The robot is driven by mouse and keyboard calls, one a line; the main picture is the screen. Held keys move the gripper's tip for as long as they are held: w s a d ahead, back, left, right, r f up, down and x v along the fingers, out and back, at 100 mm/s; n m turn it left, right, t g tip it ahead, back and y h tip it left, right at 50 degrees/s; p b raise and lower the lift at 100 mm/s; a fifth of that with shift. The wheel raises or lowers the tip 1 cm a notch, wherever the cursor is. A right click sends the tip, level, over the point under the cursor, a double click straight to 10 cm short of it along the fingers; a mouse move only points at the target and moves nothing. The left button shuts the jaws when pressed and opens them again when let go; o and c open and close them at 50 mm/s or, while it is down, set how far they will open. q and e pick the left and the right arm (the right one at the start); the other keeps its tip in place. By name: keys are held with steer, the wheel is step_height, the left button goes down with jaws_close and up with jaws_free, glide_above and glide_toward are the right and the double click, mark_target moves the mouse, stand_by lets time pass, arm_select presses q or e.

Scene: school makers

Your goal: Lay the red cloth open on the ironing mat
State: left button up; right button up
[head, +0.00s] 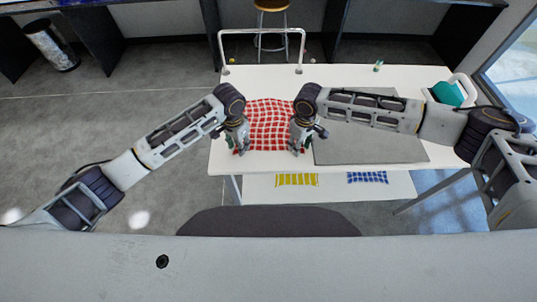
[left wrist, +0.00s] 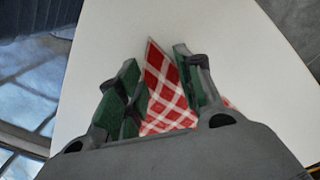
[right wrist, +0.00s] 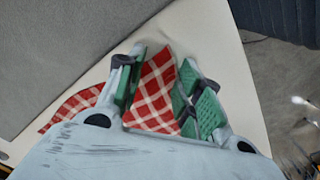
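The red checked cloth (head: 268,125) lies spread, with a slightly wavy outline, on the left part of the white table. The grey ironing mat (head: 385,150) lies to its right and looks bare. My left gripper (head: 240,148) is at the cloth's near left corner, and my right gripper (head: 300,148) is at its near right corner, close to the mat's edge. In the left wrist view the cloth (left wrist: 163,95) shows between open fingers. In the right wrist view the cloth (right wrist: 153,95) also shows between open fingers. My right arm passes over the mat and hides part of it.
A teal iron (head: 447,93) stands in a white holder at the table's right end. A white rail (head: 262,31) rises at the back. A yellow cloth (head: 297,180) and a blue cloth (head: 367,177) lie on a lower white surface. A stool (head: 271,6) stands behind the table.

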arm_select(q)
steer(key=shift+a+f, duration=0.1)
steer(key=shift+f, duration=0.1)
jaws_close()
arm_select(e)
steer(key=shift+s+d+f, duration=0.1)
steer(key=shift+f, duration=0.1)
jaws_close()
arm_select(q)
steer(key=shift+r, duration=0.2)
arm_select(e)
steer(key=shift+r, duration=0.15)
